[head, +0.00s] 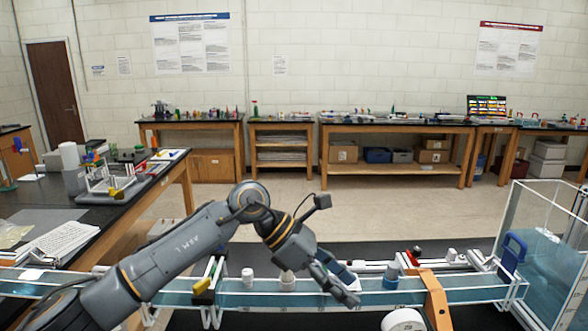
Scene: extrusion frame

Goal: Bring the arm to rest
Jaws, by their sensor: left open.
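My left arm comes in from the left and reaches over a long clear-walled channel (250,297) with blue water. My left gripper (345,285) is at the end of the arm, pointing down and right, with its fingers apart and nothing seen between them. It is above or in front of the channel; whether it touches the channel I cannot tell. My right gripper is not in view.
White caps or posts (248,277) stand along the channel. An orange-brown bracket (436,298) crosses it. A clear tank (545,250) with a blue clamp (512,254) stands at right. A black-topped bench (110,205) is at left. Open floor (330,215) lies beyond.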

